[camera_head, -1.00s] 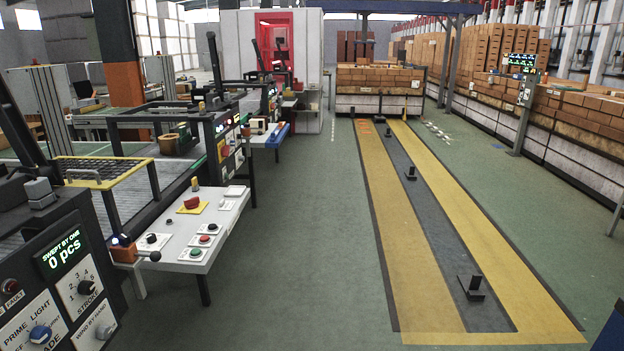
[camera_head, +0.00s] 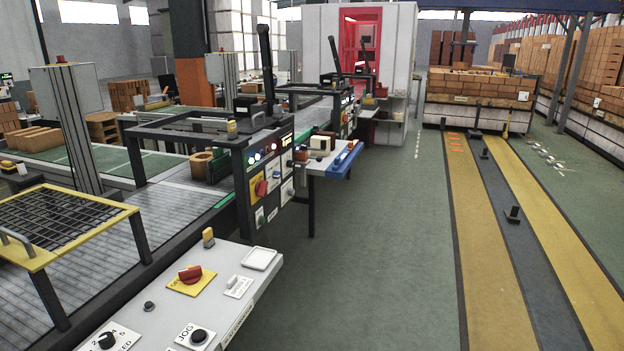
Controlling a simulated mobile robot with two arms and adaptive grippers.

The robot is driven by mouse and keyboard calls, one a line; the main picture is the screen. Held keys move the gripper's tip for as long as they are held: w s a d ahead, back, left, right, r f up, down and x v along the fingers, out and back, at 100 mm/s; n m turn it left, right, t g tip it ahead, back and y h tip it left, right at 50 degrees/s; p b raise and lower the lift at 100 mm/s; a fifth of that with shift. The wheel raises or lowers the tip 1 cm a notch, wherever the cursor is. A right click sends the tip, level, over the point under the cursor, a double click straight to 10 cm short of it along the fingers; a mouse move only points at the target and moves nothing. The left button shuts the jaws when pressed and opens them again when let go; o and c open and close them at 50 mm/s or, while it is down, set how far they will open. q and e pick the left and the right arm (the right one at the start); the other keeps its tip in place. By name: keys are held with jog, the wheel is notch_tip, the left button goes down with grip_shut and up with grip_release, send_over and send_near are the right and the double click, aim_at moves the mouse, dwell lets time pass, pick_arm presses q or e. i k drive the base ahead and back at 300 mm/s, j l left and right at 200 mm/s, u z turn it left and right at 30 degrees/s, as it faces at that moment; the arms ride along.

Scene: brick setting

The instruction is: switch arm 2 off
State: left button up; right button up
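No label reading "arm 2" is legible. A control panel (camera_head: 268,180) with lit lamps, a red rotary switch (camera_head: 261,189) and several white-plated knobs stands on the front of a dark frame at the conveyor, left of centre. A second station with a similar dark frame (camera_head: 335,88) stands farther back. On the near white desk (camera_head: 215,290) a red knob sits on a yellow plate (camera_head: 191,280), beside a black JOG button (camera_head: 198,336) and a black selector (camera_head: 107,341). Neither of my grippers is in view.
A yellow-edged mesh guard (camera_head: 62,222) juts out at the left. A blue tray (camera_head: 343,158) on a side table sticks out into the aisle. Green floor (camera_head: 400,260) is clear right of the desk.

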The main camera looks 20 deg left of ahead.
aim_at(260, 188)
jog(key=i+u, duration=0.15)
jog(key=i, duration=0.35)
jog(key=i+l+u, duration=0.15)
jog(key=i, duration=0.35)
jog(key=i+l+u, duration=0.15)
jog(key=i, duration=0.3)
jog(key=i+l+u, duration=0.15)
jog(key=i, duration=0.35)
jog(key=l, duration=0.1)
